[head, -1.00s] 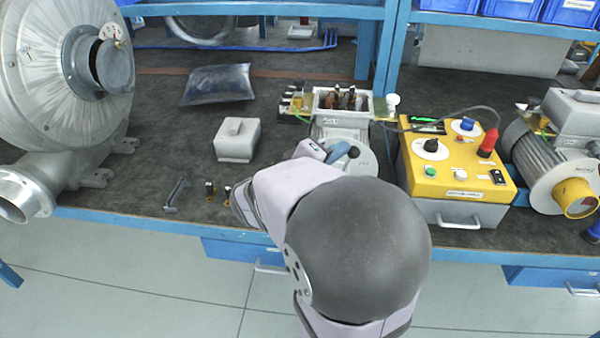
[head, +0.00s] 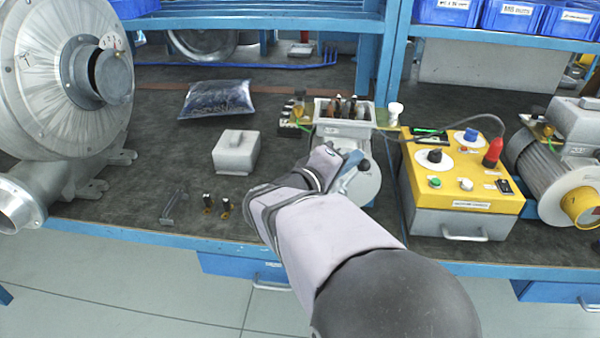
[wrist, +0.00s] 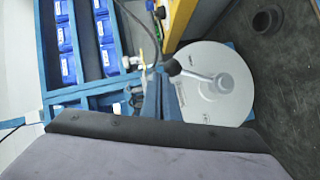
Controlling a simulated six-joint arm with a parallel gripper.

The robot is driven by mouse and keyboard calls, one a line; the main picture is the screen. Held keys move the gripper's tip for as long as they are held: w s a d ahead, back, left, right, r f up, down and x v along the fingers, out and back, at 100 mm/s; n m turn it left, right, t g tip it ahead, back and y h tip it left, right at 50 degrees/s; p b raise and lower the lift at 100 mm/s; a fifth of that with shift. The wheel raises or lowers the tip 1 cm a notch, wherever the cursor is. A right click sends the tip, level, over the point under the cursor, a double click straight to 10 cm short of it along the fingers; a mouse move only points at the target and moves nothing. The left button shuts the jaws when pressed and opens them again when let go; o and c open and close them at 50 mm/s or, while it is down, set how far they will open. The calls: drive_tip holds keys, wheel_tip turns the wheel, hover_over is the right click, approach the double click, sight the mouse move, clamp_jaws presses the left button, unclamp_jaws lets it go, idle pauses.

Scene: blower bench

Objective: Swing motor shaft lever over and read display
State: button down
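The motor (head: 345,130) stands mid-bench with its terminal box open on top. Its front has a round grey disc (head: 368,188) with a lever, whose black knob (head: 364,163) points up and right in the head view. The wrist view shows the disc (wrist: 225,100), the pale lever (wrist: 205,77) and the black knob (wrist: 172,67). My gripper's blue fingers (wrist: 160,92) are close beside the knob; whether they touch it or how wide they stand is unclear. In the head view my wrist partly hides the gripper (head: 348,160). The green display (head: 430,131) on the yellow tester is too small to read.
The yellow tester (head: 410,185) stands close right of the motor, with a cable looping over it. Left are a grey cover (head: 236,152), small terminal parts (head: 215,206), a dark bracket (head: 174,208), a bag (head: 215,99) and a large blower (head: 50,90). Another motor (head: 550,170) stands right.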

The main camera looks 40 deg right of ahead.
drive_tip(key=shift+s, duration=0.25)
drive_tip(key=a+r+p, duration=0.3)
drive_tip(key=a+r, duration=0.3)
drive_tip(key=a, duration=0.5)
drive_tip(key=shift+s+a+r, duration=0.15)
drive_tip(key=shift+s+a, duration=0.1)
drive_tip(key=shift+s, duration=0.2)
